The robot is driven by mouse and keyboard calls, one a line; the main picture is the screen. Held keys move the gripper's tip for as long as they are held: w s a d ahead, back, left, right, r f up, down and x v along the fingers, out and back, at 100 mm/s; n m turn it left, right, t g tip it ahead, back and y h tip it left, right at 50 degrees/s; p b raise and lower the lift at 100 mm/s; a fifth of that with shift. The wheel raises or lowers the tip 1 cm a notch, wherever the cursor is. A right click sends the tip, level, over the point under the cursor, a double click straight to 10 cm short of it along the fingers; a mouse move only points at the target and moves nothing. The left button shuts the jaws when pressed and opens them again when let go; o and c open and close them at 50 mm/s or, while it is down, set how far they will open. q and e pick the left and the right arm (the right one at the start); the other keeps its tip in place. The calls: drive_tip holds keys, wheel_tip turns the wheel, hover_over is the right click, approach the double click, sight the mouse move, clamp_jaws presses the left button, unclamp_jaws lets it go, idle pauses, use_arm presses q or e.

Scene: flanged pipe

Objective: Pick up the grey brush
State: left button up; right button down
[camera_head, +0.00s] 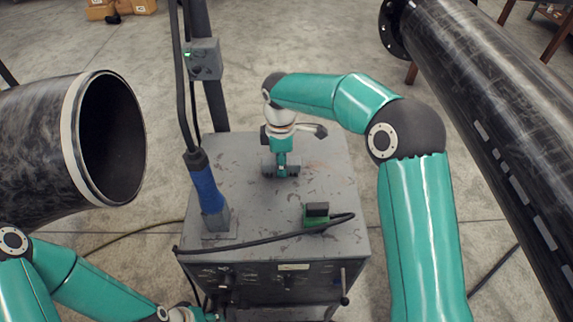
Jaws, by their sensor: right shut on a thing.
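My right gripper (282,168) points down over the back middle of the grey cart top. It is shut on the grey brush (268,169), which shows as a small dark grey block on both sides of the fingers. The fingers hide the middle of the brush. I cannot tell whether the brush touches the cart top or is just above it. My left arm comes in at the bottom left, and its gripper does not show clearly at the bottom edge.
The cart (330,165) also bears a blue-handled tool (206,189) on a post, a green and black piece (316,214) and a black cable. A flanged pipe (478,85) stands right, an open pipe (35,150) left. The cart's right top is clear.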

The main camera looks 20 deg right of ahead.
drive_tip(key=shift+r, duration=0.1)
drive_tip(key=shift+r, duration=0.5)
wheel_tip(320, 180, up, 17)
drive_tip(key=p, duration=0.1)
drive_tip(key=shift+f, duration=0.1)
